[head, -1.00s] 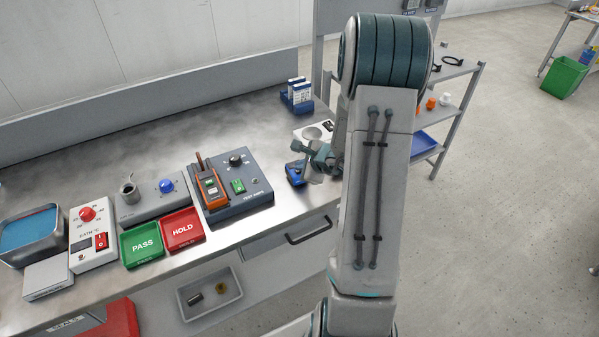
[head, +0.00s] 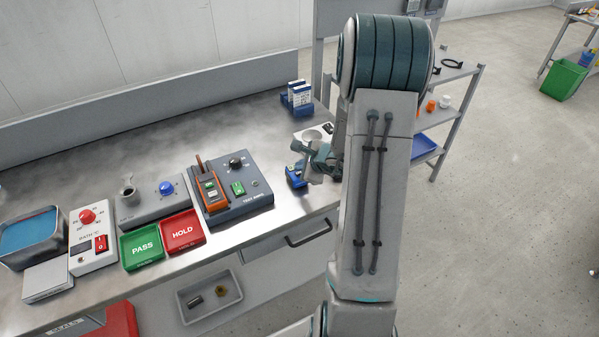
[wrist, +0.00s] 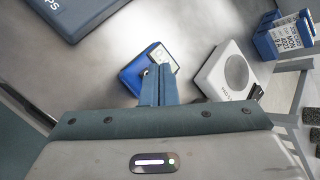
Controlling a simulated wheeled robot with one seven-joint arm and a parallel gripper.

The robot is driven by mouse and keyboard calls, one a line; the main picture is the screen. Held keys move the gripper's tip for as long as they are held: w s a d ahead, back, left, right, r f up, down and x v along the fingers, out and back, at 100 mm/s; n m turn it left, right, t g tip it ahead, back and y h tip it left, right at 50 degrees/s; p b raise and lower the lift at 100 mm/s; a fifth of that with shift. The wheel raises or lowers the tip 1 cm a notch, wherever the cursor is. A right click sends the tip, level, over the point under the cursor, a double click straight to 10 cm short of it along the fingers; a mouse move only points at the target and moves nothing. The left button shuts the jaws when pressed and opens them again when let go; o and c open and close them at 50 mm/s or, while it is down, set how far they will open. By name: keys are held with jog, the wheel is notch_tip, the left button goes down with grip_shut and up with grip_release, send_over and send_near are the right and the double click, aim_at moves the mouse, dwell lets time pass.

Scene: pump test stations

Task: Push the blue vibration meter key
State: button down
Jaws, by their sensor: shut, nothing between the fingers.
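The blue vibration meter (wrist: 133,77) lies on the steel bench, with a pale screen at its upper right in the wrist view. It also shows in the head view (head: 293,176), partly covered by my gripper. The fingers hide part of the meter's face, and I cannot make out the key clearly. Whether the tips touch the meter I cannot tell. In the head view my gripper (head: 312,160) is beside and above the meter.
A white device with a round dish (wrist: 236,72) stands close right of the meter. A blue holder with labelled boxes (wrist: 288,40) is farther right. A dark test panel (head: 254,194) with an orange handheld instrument (head: 212,190) is to the left. Bare bench lies behind.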

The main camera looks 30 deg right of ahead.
notch_tip(320, 180, up, 6)
jog(key=p, duration=0.3)
dwell(0.5)
